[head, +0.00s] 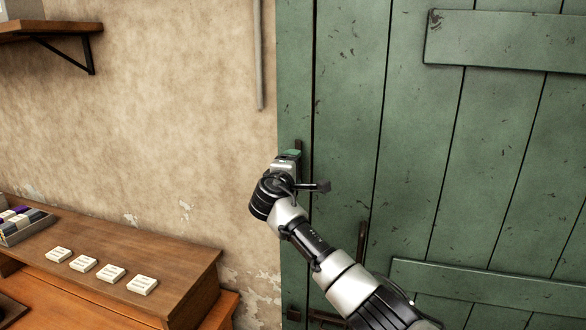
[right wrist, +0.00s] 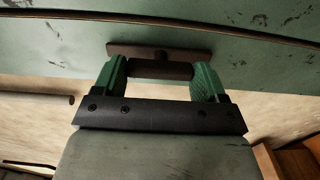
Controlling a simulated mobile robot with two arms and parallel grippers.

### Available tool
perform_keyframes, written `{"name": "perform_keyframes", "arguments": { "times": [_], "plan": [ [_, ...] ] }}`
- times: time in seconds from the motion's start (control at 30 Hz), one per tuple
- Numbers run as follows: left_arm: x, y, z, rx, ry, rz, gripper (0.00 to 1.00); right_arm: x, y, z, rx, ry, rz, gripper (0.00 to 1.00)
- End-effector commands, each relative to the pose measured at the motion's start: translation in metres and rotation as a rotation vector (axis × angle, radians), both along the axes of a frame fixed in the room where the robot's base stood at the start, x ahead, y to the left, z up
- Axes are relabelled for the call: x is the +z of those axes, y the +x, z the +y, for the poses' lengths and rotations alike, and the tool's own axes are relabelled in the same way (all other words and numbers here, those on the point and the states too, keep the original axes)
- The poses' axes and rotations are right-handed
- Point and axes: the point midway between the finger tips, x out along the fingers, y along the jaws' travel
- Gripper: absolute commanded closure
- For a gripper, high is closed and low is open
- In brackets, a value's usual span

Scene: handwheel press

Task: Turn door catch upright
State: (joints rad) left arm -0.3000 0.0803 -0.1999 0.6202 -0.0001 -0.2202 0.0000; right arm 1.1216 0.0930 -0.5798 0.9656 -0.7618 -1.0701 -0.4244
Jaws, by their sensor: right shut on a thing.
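The green plank door (head: 345,110) fills the right of the head view. The door catch (right wrist: 160,70) is a dark brown bar in front of a brown plate (right wrist: 198,55) in the right wrist view. The bar lies roughly parallel to the plate and to the dark door gap there. My right gripper (right wrist: 160,80) has its green fingers on both ends of the bar and is shut on it. In the head view my right gripper (head: 290,156) is at the door's left edge and hides most of the catch. My left gripper is in neither view.
A wooden bench (head: 185,262) with several white blocks (head: 142,285) stands at the lower left, with a tray (head: 26,232) at its far end. A shelf (head: 45,28) is on the wall at upper left. A dark upright handle (head: 361,245) is on the door beside my right arm.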

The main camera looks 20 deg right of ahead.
Motion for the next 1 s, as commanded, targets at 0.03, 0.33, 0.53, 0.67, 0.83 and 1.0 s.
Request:
{"name": "perform_keyframes", "arguments": {
  "times": [0.03,0.33,0.53,0.67,0.83,1.0],
  "plan": [
    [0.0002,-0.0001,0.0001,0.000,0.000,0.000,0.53,-0.0016,0.0000,0.0001,0.000,-0.006,0.006,0.51],
    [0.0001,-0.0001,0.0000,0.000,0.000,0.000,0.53,-0.0020,0.0000,0.0001,0.000,-0.010,0.009,0.51],
    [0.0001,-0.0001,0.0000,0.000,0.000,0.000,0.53,-0.0019,0.0000,0.0002,0.000,-0.009,0.008,0.11],
    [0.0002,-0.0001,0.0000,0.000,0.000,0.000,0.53,-0.0012,0.0000,0.0002,0.000,-0.008,0.006,0.02],
    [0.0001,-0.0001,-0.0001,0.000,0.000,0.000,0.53,-0.0007,-0.0001,0.0003,0.000,-0.007,0.005,0.02],
    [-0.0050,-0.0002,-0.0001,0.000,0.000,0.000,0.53,-0.0023,-0.0062,0.0054,0.002,-0.007,0.004,0.02]
  ]
}}
